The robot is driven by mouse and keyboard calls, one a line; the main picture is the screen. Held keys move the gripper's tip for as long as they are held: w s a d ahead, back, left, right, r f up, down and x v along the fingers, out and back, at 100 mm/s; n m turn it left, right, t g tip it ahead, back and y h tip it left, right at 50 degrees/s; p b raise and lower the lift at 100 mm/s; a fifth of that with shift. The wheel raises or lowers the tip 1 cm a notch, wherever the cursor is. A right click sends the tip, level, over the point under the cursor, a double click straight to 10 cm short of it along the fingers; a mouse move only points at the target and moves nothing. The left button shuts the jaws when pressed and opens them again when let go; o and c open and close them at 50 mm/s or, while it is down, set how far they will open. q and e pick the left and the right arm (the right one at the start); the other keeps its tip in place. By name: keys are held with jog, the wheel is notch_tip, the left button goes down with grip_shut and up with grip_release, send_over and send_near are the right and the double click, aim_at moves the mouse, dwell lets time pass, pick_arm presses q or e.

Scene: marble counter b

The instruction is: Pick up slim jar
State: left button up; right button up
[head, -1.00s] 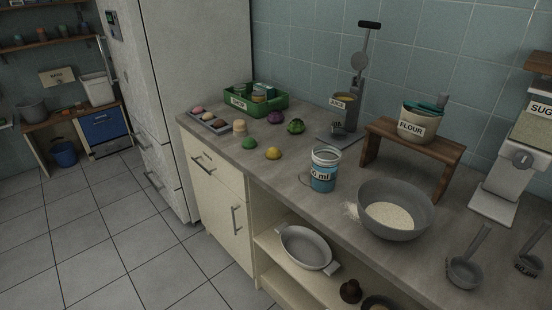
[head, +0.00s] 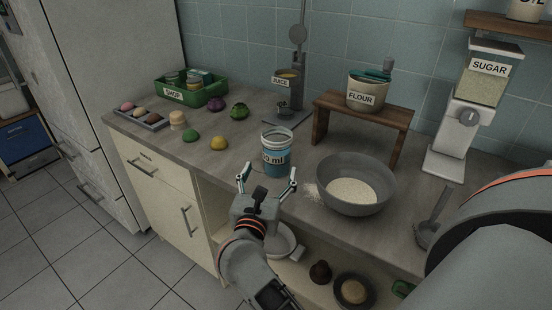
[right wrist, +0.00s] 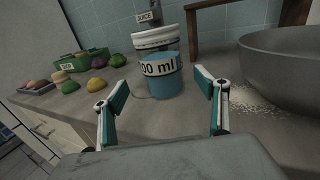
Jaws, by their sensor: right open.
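A clear measuring jug (head: 277,150) with a pale rim, blue lower part and a label ending in "ml" stands upright on the counter. It also shows in the right wrist view (right wrist: 158,70), beyond the fingers. Small jars (head: 193,80) stand in the green crate at the back left; I cannot tell which thing is the slim jar. My right gripper (head: 268,176) is open and empty at the counter's front edge, in front of the jug and apart from it. Its open fingers (right wrist: 161,84) frame the jug in the wrist view. My left gripper is out of view.
A grey bowl of pale grains (head: 346,198) stands right of the jug, with spilled powder beside it. A wooden stand (head: 361,112) holds the flour pot. The green crate (head: 190,97), a juice dispenser (head: 290,88) and several coloured lumps are left and behind.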

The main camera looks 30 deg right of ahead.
aim_at(273, 164)
jog(key=x, duration=0.3)
jog(key=shift+w+d+r, duration=0.1)
jog(key=shift+d, duration=0.05)
jog(key=p+x, duration=0.1)
jog(key=x, duration=0.2)
jog(key=shift+d+r, duration=0.1)
jog(key=shift+d, duration=0.2)
jog(key=shift+w+d, duration=0.35)
jog(key=shift+w, duration=0.05)
jog(key=c, duration=1.6)
jog(key=shift+c, duration=0.3)
jog(key=shift+r, duration=0.2)
